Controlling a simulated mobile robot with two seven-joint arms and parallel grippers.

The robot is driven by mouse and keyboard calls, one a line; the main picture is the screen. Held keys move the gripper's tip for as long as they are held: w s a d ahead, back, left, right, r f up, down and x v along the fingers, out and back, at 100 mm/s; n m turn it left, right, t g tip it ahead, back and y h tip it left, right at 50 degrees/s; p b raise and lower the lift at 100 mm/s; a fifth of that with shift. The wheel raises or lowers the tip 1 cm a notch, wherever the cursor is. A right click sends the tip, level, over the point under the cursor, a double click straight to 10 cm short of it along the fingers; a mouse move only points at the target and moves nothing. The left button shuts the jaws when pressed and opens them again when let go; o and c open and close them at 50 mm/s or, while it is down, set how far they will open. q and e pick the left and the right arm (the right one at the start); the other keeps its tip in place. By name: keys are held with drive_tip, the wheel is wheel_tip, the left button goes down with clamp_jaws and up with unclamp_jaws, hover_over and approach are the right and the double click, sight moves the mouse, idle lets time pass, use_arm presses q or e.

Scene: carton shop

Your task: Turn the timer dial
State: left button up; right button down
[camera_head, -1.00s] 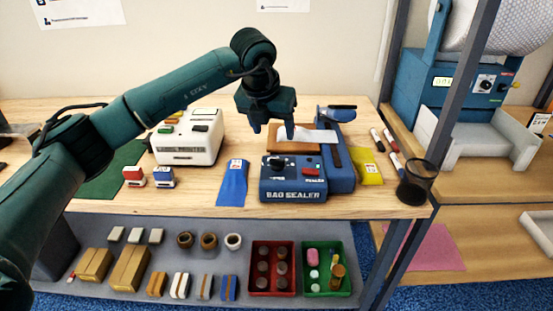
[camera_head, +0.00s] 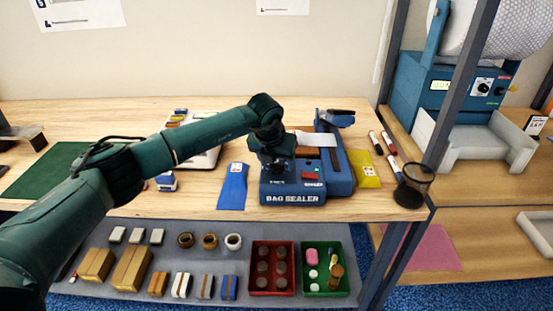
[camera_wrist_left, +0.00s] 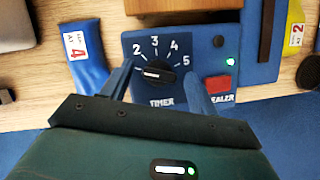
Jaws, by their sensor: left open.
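The blue bag sealer (camera_head: 292,198) stands on the wooden table in the head view. Its black timer dial (camera_wrist_left: 155,73), with a white pointer line and printed numbers around it, shows in the left wrist view. The pointer lies nearly level, its left end towards the 2. My left gripper (camera_wrist_left: 158,82) is open, with one finger to each side of the dial; I cannot tell whether they touch it. In the head view the gripper (camera_head: 277,170) is over the sealer's left front and hides the dial. A red button (camera_wrist_left: 218,85) and a lit green lamp are right of it. My right gripper is not in view.
A blue bag (camera_head: 232,186) lies left of the sealer and a yellow bag (camera_head: 364,168) right of it. Several markers (camera_head: 383,143) and a black mesh cup (camera_head: 413,186) are at the table's right. Trays and boxes fill the lower shelf.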

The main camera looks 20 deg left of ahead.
use_arm(q)
drive_tip(key=shift+c, duration=0.2)
drive_tip(key=c, duration=1)
drive_tip(key=shift+o, duration=0.2)
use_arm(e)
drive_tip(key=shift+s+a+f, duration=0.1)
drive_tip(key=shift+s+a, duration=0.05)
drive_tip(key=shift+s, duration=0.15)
